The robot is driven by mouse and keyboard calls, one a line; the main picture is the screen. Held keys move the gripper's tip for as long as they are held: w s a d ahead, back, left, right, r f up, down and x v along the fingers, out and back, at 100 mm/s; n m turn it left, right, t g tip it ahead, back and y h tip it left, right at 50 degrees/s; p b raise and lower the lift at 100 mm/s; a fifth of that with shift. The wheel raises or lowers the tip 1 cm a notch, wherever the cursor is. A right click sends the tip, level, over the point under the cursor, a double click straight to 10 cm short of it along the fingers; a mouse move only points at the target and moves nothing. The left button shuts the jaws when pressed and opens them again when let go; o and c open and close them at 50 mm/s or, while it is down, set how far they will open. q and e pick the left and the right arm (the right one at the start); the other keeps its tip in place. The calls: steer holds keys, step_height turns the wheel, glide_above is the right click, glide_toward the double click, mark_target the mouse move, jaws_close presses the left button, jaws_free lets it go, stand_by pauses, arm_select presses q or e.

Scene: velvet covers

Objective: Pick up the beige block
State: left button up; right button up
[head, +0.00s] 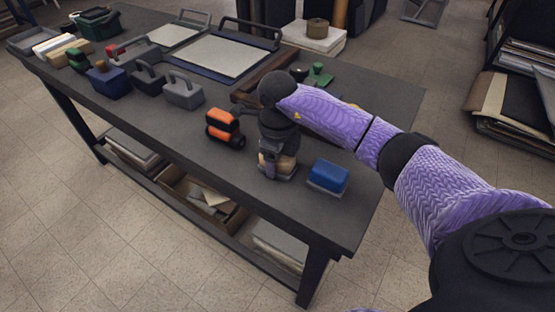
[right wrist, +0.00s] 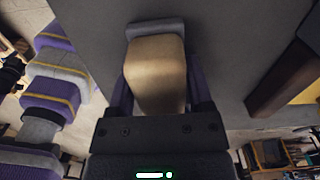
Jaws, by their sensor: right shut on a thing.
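The beige block (right wrist: 157,72) fills the middle of the right wrist view, between the two fingers of my right gripper (right wrist: 160,98). In the head view the beige block (head: 286,165) shows only in part, low behind the gripper near the table's front edge. My right gripper (head: 269,163) points down there and is shut on the block. A grey piece (right wrist: 155,29) touches the far end of the block in the wrist view. I cannot tell whether the block is clear of the table. My left gripper is not in view.
A blue block (head: 329,177) stands close on the right and an orange and black thing (head: 224,127) close on the left. Grey handled blocks (head: 184,91), trays (head: 222,57) and a green thing (head: 319,75) lie farther back on the dark table (head: 190,135). Bare tabletop lies around the front right corner.

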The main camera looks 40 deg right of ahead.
jaws_close()
steer(key=shift+r, duration=0.15)
step_height(320, 180, up, 9)
steer(key=p, duration=0.3)
steer(key=shift+r, duration=0.4)
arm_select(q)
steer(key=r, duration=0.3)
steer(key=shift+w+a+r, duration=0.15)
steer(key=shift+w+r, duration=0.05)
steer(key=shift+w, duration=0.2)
